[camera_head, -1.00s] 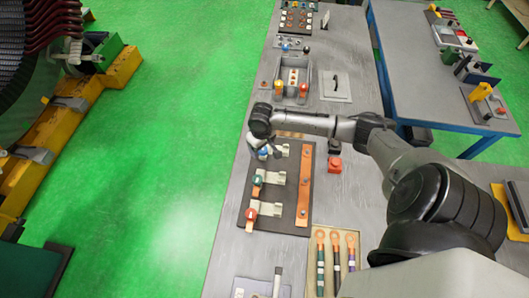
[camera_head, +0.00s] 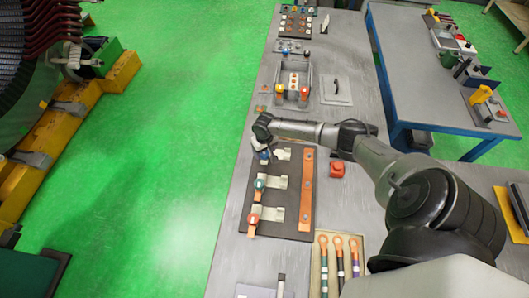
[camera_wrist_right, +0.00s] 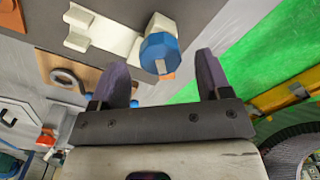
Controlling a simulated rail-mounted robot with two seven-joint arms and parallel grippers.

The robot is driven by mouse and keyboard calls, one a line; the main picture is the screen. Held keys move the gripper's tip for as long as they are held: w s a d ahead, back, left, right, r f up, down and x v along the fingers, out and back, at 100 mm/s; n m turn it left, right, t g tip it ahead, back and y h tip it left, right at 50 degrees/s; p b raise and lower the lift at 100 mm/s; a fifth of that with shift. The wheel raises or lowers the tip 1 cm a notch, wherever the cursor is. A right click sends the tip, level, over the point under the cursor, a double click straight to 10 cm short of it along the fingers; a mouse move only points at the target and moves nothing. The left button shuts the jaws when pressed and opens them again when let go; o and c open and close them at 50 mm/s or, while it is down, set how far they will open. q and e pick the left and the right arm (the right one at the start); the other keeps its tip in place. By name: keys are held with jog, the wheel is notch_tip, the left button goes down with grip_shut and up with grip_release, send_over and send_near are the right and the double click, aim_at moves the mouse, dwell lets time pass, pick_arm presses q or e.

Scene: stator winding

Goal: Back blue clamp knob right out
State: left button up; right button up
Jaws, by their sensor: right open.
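The back blue clamp knob (camera_wrist_right: 158,52) shows in the right wrist view at the end of its pale metal clamp (camera_wrist_right: 112,30). My right gripper (camera_wrist_right: 162,75) is open, with dark fingers on either side of the line to the knob. The knob lies just beyond the fingertips, nearer the left one, and looks free of both; depth is hard to judge. In the head view, my right gripper (camera_head: 262,150) is over the back end of the dark clamp board (camera_head: 288,226) and hides most of the blue knob. My left gripper is not in view.
A green knob (camera_head: 260,184) and a red knob (camera_head: 253,219) sit on nearer clamps of the same board. A copper bar (camera_head: 306,190) runs along its right side. A red button box (camera_head: 337,169) stands to the right. A grey bin (camera_head: 292,82) stands behind.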

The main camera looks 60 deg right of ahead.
jog(key=shift+f, duration=0.9)
jog(key=c, duration=0.9)
